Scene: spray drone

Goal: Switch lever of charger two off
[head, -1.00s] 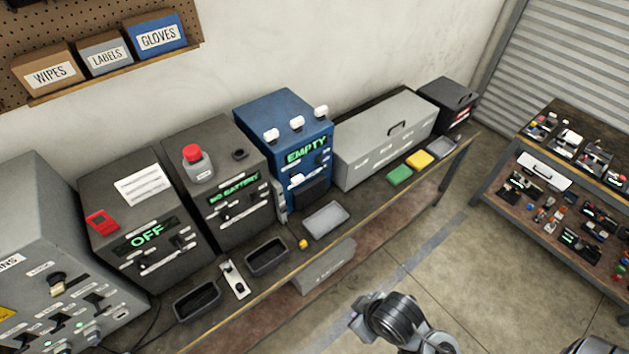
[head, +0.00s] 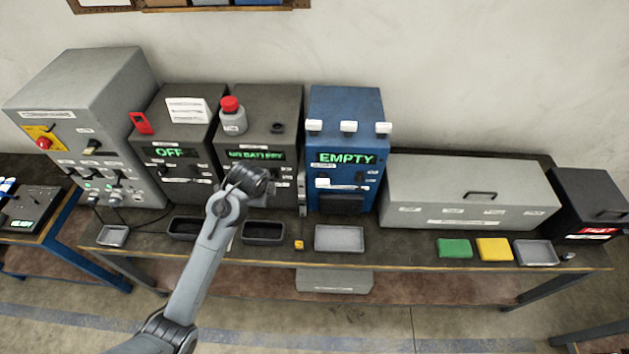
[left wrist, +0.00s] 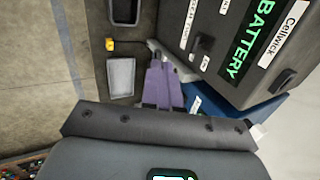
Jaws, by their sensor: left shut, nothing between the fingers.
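Charger two appears to be the dark box (head: 285,105) whose green display (head: 256,156) reads NO BATTERY. My left arm reaches up to its front, and my wrist covers part of its lower face. In the left wrist view, its display (left wrist: 249,40) is at the upper right. My left gripper (left wrist: 160,65) is shut and empty beside the charger's lower front, its purple fingers side by side. A narrow grey upright piece (head: 302,194) stands at the charger's right edge; I cannot tell whether it is the lever. My right gripper is not in view.
The OFF charger (head: 196,133) stands left, the blue EMPTY unit (head: 346,105) right. Black trays (head: 264,240), a grey tray (head: 339,238) and a small yellow object (head: 299,244) lie in front. A bottle with a red cap (head: 232,115) stands on charger two.

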